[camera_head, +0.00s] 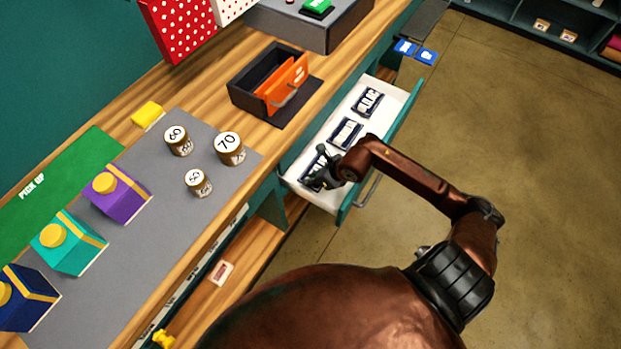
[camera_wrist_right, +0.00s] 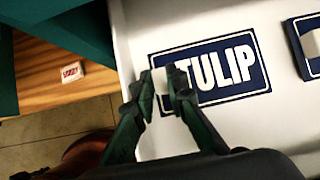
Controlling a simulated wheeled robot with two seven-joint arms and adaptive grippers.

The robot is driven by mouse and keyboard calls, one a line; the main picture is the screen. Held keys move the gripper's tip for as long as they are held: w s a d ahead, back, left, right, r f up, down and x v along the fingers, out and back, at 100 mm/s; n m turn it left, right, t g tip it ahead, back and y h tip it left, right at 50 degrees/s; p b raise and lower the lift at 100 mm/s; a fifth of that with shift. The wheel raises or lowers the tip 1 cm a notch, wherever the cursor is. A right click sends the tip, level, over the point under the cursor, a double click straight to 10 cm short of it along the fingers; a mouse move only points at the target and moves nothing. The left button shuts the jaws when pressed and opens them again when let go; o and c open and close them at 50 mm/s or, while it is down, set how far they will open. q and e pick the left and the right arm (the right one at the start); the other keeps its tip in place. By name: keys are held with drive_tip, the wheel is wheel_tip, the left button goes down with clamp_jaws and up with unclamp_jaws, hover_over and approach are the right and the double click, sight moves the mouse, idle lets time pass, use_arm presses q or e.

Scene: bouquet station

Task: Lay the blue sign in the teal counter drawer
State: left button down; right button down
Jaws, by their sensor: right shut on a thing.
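The teal counter drawer (camera_head: 350,208) is pulled open below the counter, with a white inside. Three dark blue signs with white letters lie in it in a row: a far one (camera_head: 367,102), a middle one (camera_head: 346,133) and a near one (camera_head: 307,166). The near blue sign reads TULIP in the right wrist view (camera_wrist_right: 230,72) and lies flat or nearly flat over the drawer floor. My right gripper (camera_head: 324,180) is over its left end. In the right wrist view, my right gripper (camera_wrist_right: 163,95) is shut on the sign's small white grip. My left gripper is not in view.
An orange-fronted dark box (camera_head: 285,80) stands on the counter beside the drawer. Several numbered jars, including one marked 70 (camera_head: 229,148), stand on a grey mat (camera_head: 180,215). The floor right of the drawer is clear.

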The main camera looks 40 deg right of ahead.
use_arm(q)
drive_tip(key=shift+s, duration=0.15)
use_arm(e)
drive_tip(key=c, duration=1.9)
unclamp_jaws()
drive_tip(key=shift+c, duration=0.2)
